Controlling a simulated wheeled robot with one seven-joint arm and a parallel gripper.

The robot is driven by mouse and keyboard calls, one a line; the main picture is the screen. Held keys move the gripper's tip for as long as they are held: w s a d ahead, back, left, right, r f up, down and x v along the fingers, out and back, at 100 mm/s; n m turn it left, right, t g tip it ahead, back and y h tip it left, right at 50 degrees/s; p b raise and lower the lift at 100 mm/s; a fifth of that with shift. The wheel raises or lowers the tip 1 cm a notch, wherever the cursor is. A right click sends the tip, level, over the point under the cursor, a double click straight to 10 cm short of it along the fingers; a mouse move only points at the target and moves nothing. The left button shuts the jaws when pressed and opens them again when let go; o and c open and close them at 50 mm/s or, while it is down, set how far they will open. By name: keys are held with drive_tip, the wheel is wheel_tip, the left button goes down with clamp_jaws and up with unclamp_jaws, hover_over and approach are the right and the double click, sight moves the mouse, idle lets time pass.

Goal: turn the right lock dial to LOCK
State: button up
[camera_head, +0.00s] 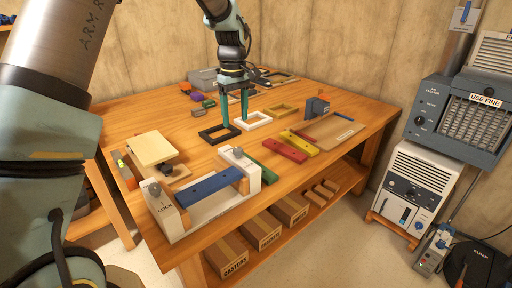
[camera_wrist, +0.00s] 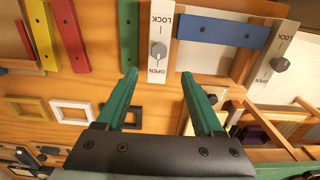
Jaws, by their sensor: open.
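The fixture has a blue bar (camera_head: 208,187) between two white end plates, each with a grey dial. The right lock dial (camera_head: 238,152) is on the plate beside the green bar (camera_head: 254,168). In the wrist view this right dial (camera_wrist: 158,50) sits between printed LOCK and OPEN; I cannot tell its exact pointing. The left dial (camera_head: 154,188) shows in the wrist view too (camera_wrist: 279,65), near its own LOCK and OPEN labels. My gripper (camera_head: 234,122) is open and empty, fingers down, behind the fixture in the head view. In the wrist view its fingertips (camera_wrist: 159,74) straddle the right dial's line, apart from it.
A black frame (camera_head: 219,142), a white frame (camera_head: 267,120), and red (camera_head: 285,150) and yellow (camera_head: 300,142) bars lie around the fixture. A cream block on a stand (camera_head: 152,149) is at left. Cardboard boxes (camera_head: 262,230) sit on the lower shelf.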

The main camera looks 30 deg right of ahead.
sight(238, 149)
wheel_tip(238, 149, down, 11)
drive_tip(key=shift+d+r+p, duration=0.15)
drive_tip(key=shift+p, duration=0.9)
clamp_jaws()
